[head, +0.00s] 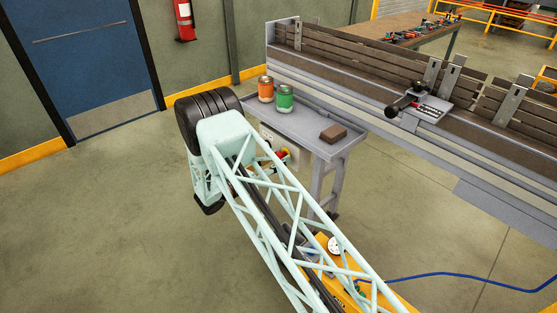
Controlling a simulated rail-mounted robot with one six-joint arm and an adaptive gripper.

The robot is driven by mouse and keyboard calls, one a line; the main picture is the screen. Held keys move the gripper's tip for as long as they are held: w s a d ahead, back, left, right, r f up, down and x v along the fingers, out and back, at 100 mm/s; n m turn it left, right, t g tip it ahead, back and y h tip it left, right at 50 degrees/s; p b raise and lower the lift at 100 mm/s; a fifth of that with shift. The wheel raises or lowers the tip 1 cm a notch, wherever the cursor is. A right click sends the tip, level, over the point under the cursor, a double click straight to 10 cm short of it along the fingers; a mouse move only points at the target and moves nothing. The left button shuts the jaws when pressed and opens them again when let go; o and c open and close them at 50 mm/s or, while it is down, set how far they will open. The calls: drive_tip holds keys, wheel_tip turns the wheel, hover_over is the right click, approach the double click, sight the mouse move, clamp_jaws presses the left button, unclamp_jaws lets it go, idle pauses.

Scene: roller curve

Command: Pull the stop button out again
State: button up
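A small red button (283,153) with a bit of yellow by it shows just past my lattice arm link, at the near side of the grey side table. It looks like the stop button, but it is partly covered by my arm and too small to tell whether it is pressed in or out. My arm crosses the middle of the view from the lower right up to its dark joint. My gripper's fingers cannot be made out; the far part of the arm is hidden behind the link.
The grey side table (312,137) holds an orange can (266,89), a green can (285,98) and a brown block (333,133). A long grey machine (470,170) stands behind it. A blue cable (450,275) crosses the floor at right. Floor at left is clear.

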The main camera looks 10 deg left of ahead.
drive_tip(key=v, duration=1.1)
drive_tip(key=shift+s+a, duration=0.25)
drive_tip(key=shift+s, duration=0.05)
drive_tip(key=shift+r, duration=0.1)
idle(0.3)
